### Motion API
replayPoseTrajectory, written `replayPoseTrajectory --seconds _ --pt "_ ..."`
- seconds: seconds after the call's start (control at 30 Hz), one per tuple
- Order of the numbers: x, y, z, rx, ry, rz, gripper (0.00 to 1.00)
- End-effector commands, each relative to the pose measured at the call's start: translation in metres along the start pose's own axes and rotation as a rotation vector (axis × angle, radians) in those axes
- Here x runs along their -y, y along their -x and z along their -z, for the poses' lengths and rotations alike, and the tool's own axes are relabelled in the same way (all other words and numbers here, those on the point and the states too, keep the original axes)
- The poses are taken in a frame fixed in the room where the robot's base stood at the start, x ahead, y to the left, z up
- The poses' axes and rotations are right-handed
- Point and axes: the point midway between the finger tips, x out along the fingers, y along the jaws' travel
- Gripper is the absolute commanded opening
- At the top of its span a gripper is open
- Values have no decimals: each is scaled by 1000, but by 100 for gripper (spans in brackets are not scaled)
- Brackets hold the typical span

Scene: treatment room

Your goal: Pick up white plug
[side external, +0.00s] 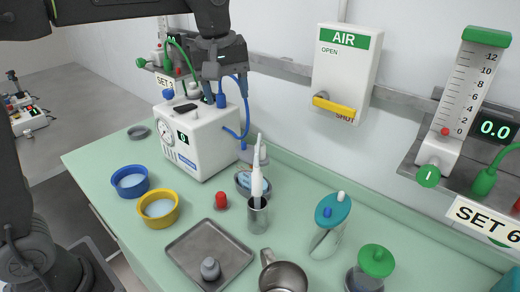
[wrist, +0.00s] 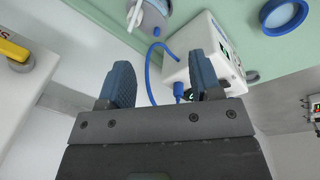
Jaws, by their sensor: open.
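A small white plug (side external: 340,196) stands in the teal lid (side external: 328,220) of a clear jar, beside a blue plug (side external: 327,212). My gripper (side external: 224,92) is open and empty, high above the white box unit, to the left of the jar and well apart from it. In the wrist view my gripper's two blue fingers (wrist: 161,76) are spread with nothing held between them. I cannot make out the white plug in the wrist view.
The white box unit (side external: 205,140) with a blue hose stands below my gripper. A metal cup (side external: 257,215) holds a tall white tool. A metal tray (side external: 188,248), a mug (side external: 285,276) and a green-lidded jar (side external: 377,262) stand nearby. A wall box (side external: 343,70) is behind.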

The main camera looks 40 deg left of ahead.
Motion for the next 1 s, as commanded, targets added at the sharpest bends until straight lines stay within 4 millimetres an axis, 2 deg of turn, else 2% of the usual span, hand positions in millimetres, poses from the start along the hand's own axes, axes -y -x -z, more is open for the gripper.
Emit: replayPoseTrajectory --seconds 0.03,0.1,0.3,0.47,0.8,1.0 --pt "-17 -8 7 16 66 26 58" --pt "-34 -15 14 31 159 57 58" --pt "-63 -32 25 50 334 117 58" --pt "-67 -42 26 52 375 132 58" --pt "-60 -102 22 52 375 132 58" --pt "-58 -120 21 51 375 129 58"
